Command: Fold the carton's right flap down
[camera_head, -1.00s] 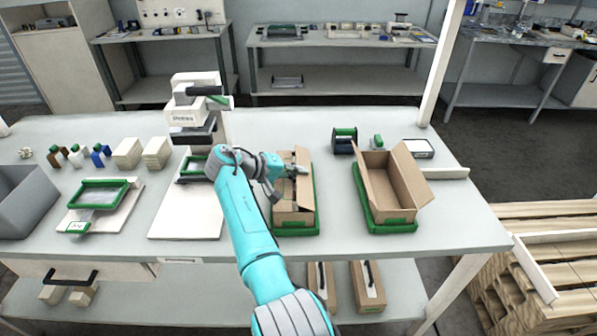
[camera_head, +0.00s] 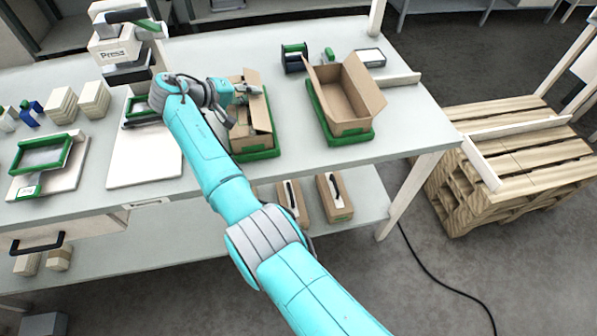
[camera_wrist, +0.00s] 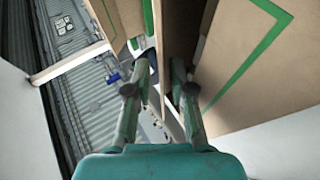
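A brown carton (camera_head: 240,141) sits in a green tray (camera_head: 258,155) near the middle of the bench. Its top is partly covered by flaps; a right flap (camera_head: 261,117) shows along its right side. My gripper (camera_head: 250,91) is over the carton's top, close to its flaps. In the wrist view my gripper (camera_wrist: 157,92) has its two fingers apart, with cardboard panels (camera_wrist: 245,65) close beside and beyond the right finger. I cannot tell whether a finger touches the flap.
A second, open carton (camera_head: 350,120) stands in its own green tray (camera_head: 345,140) to the right. A white press (camera_head: 117,45) and white board (camera_head: 145,160) are to the left. Tape dispenser (camera_head: 294,60) lies behind. A wooden pallet stack (camera_head: 510,160) stands right of the bench.

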